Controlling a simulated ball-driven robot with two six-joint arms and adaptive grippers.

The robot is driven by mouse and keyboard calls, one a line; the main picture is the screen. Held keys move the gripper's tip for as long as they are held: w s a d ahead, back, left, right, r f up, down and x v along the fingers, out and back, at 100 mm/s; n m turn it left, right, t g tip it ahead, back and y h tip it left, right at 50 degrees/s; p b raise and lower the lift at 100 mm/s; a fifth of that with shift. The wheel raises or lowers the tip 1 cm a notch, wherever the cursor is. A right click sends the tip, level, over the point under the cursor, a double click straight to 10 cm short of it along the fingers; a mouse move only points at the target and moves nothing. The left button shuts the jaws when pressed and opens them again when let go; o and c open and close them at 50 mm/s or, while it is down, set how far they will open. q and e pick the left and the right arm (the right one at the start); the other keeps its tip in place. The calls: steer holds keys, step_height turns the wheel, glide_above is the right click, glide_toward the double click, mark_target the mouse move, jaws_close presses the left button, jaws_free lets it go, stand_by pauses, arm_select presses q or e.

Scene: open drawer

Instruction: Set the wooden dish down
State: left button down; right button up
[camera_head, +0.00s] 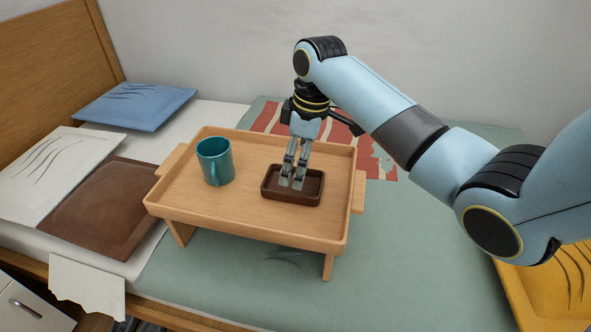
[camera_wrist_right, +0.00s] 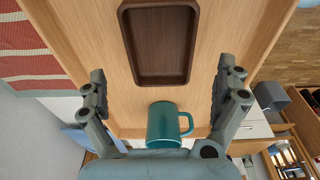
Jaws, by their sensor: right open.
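The dark brown wooden dish (camera_head: 310,194) is a shallow rectangle with a rim. It rests flat on the wooden bed tray (camera_head: 208,230), right of the tray's middle. My right gripper (camera_head: 292,182) reaches down over the dish in the head view and hides part of its inside. In the right wrist view the dish (camera_wrist_right: 160,45) lies empty, beyond the two spread fingers of my right gripper (camera_wrist_right: 163,82). The gripper is open with nothing between its fingers. I cannot tell whether a fingertip touches the dish. My left gripper is not in view.
A teal mug (camera_head: 214,160) stands on the tray, left of the dish; it also shows in the right wrist view (camera_wrist_right: 165,125). The tray stands on legs on a bed with a green blanket (camera_head: 400,240). Pillows (camera_head: 134,104) lie at the left. A wall is behind.

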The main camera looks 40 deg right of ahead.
steer(key=r, duration=0.4)
steer(key=r+p, duration=0.1)
steer(key=shift+s+d+r, duration=0.25)
steer(key=shift+s+r, duration=0.1)
steer(key=shift+r, duration=0.05)
